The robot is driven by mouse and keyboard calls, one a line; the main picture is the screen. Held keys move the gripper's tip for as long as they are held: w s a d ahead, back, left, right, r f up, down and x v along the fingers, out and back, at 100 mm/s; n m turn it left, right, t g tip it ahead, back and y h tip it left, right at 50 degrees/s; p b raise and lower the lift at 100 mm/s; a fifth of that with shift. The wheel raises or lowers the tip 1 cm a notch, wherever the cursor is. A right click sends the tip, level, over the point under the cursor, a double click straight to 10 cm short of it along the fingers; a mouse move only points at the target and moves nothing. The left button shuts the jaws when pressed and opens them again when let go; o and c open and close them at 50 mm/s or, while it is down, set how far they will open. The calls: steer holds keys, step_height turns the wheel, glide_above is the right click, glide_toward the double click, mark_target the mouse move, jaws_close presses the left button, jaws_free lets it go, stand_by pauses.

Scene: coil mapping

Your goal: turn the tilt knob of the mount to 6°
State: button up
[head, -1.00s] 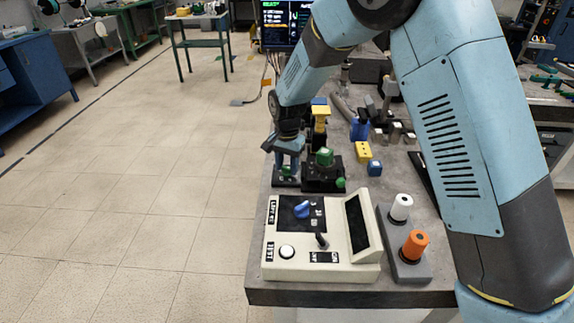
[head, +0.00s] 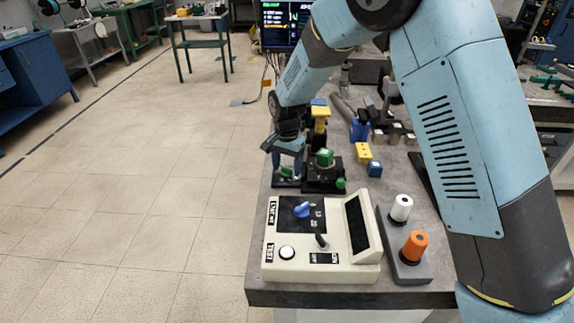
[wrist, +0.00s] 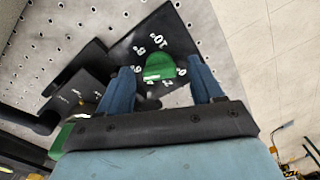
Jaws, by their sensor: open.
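The tilt knob (wrist: 160,67) is green and sits on a black plate (wrist: 122,50) with white numbers around it in the wrist view. It also shows in the head view (head: 287,172), small and partly covered by my gripper. My gripper (wrist: 163,82) is open, with one blue finger on each side of the knob. I cannot tell whether either finger touches it. In the head view my gripper (head: 286,160) points down over the plate. The black mount (head: 322,180) stands just right of it, with a green top. The knob's exact reading is not legible.
A cream control box (head: 290,255) with a blue knob stands nearer on the bench. White (head: 401,207) and orange (head: 414,245) spools stand right of it. Open floor lies left of the bench.

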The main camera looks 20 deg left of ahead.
mark_target(288, 168)
steer(key=shift+r, duration=0.1)
step_height(288, 168, up, 14)
steer(key=shift+f, duration=0.25)
stand_by(0.5)
steer(key=s+d+r+t, duration=0.1)
steer(key=d+r, duration=0.4)
steer(key=d, duration=0.4)
steer(key=s+d+r+y, duration=0.1)
steer(key=d+r, duration=0.4)
steer(key=d, duration=0.4)
steer(key=s+d+r+t, duration=0.1)
steer(key=d+r, duration=0.5)
steer(key=d, duration=0.3)
steer(key=s+d+n+t+h, duration=0.1)
steer(key=s+d+t, duration=0.2)
steer(key=s+d, duration=1.6)
steer(key=shift+s+r+n+t, duration=0.2)
steer(key=shift+s+n+t, duration=0.1)
steer(key=shift+s+n, duration=0.1)
